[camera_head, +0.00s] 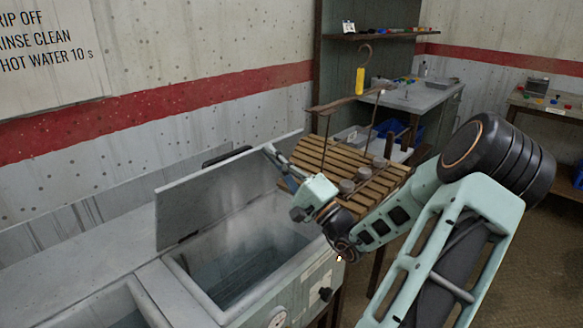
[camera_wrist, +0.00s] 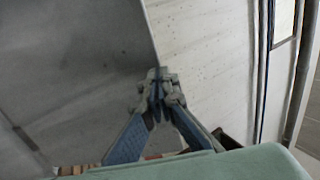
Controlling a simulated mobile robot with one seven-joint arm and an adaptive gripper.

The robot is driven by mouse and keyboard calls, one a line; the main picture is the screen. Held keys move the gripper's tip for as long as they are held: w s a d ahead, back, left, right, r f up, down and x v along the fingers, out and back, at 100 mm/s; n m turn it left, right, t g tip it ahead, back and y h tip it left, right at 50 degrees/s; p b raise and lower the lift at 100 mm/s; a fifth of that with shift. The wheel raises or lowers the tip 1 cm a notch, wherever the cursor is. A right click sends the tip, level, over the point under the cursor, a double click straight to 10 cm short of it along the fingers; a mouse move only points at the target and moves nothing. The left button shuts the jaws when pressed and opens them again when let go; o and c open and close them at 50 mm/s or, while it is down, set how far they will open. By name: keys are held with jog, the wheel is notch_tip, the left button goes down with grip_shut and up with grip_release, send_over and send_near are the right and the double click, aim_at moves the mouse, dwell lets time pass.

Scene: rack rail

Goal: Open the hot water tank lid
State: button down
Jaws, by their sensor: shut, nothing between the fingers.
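The grey hot water tank lid (camera_head: 205,195) stands raised and tilted along the back edge of the tank (camera_head: 300,295). The tank is open, and faint steam shows over its inside. My gripper (camera_head: 271,151) is shut and empty at the lid's upper right corner. In the wrist view the lid (camera_wrist: 75,60) fills the left side. My gripper's closed fingertips (camera_wrist: 158,75) overlap the lid's right edge there; I cannot tell whether they touch it. The lid's handle is not clearly seen.
Another basin (camera_head: 125,318) adjoins the tank at the left. A side table (camera_head: 425,95) stands farther back. The wall is behind the lid.

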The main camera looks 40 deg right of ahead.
jog(key=w+r+g+p, duration=0.1)
jog(key=w+p, duration=0.1)
jog(key=w+r+g+p, duration=0.1)
jog(key=w+r+p, duration=0.1)
jog(key=w, duration=0.1)
jog(key=w+a+r+g+p, duration=0.1)
jog(key=w+p, duration=0.1)
jog(key=p, duration=0.1)
jog(key=shift+w+r, duration=0.25)
jog(key=w+g+p, duration=0.3)
jog(key=w+g, duration=0.1)
jog(key=w, duration=0.5)
jog(key=shift+a+h, duration=0.15)
jog(key=shift+h, duration=0.25)
jog(key=shift+s+r, duration=0.1)
jog(key=shift+s, duration=0.05)
